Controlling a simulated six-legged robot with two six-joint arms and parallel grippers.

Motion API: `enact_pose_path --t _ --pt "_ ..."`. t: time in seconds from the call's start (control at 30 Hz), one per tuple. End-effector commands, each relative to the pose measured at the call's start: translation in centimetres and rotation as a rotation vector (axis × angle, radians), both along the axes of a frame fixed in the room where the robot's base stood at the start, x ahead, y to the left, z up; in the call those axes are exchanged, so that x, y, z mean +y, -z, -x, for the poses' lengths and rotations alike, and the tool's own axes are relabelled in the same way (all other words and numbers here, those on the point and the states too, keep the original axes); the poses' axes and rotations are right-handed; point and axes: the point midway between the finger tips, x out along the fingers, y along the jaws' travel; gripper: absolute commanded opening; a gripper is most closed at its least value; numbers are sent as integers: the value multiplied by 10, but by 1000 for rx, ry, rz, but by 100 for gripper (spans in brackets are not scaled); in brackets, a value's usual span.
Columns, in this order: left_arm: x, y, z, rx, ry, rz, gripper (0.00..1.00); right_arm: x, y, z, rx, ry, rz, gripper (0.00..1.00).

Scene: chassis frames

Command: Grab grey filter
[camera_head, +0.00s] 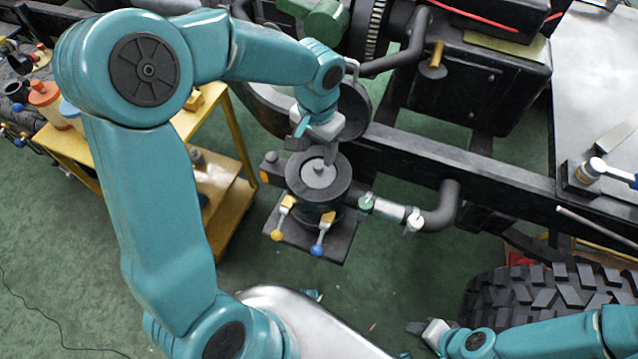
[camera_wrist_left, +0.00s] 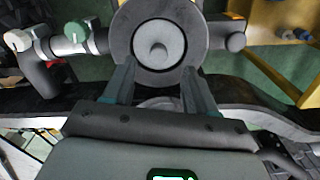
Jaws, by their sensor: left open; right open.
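The grey filter (camera_head: 317,174) sits inside a dark round housing (camera_head: 296,184) and has a small knob on top. In the left wrist view the filter (camera_wrist_left: 150,60) shows as a lighter grey disc with its knob at the centre, ringed by the housing's thick rim (camera_wrist_left: 121,38). My left gripper (camera_head: 329,160) is over the housing in the head view. In the left wrist view its two fingers (camera_wrist_left: 158,72) are spread apart with nothing between them, pointing at the filter. My right gripper (camera_head: 422,328) is low in the head view, away from the filter, and holds nothing visible.
Yellow-knobbed and blue-knobbed levers (camera_head: 318,247) stick out at the front of the housing. A pipe with green and white valve knobs (camera_head: 388,209) runs right. A black chassis rail (camera_head: 460,170) passes behind. A yellow cart (camera_head: 232,215) stands left, a tyre (camera_head: 550,290) lower right.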

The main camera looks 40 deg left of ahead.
Motion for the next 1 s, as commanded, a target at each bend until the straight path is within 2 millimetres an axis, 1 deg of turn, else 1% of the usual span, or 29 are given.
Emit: enact_pose_path --t 0.13,0.3,0.4,0.67,0.77,0.8,0.83,0.87,1.0 --pt "-1 14 -1 2 1 1 57 0 3 0 0 0 0 43" --pt "-2 43 -1 3 1 1 57 0 8 0 0 0 0 43" --pt "-2 53 -2 1 1 0 57 0 10 0 0 0 0 43" --pt "-2 55 -2 -1 1 0 57 0 9 0 0 0 0 43" --pt "-2 55 -2 -1 1 0 27 0 9 0 0 0 0 43" --pt "-2 55 -2 -1 1 1 14 0 9 0 0 0 0 43" --pt "-2 55 -2 -1 1 1 4 0 9 0 0 0 0 43" --pt "-2 55 -2 -1 1 1 0 0 9 0 0 0 0 43" --pt "-2 54 -3 -2 1 0 0 0 9 0 0 0 0 43"
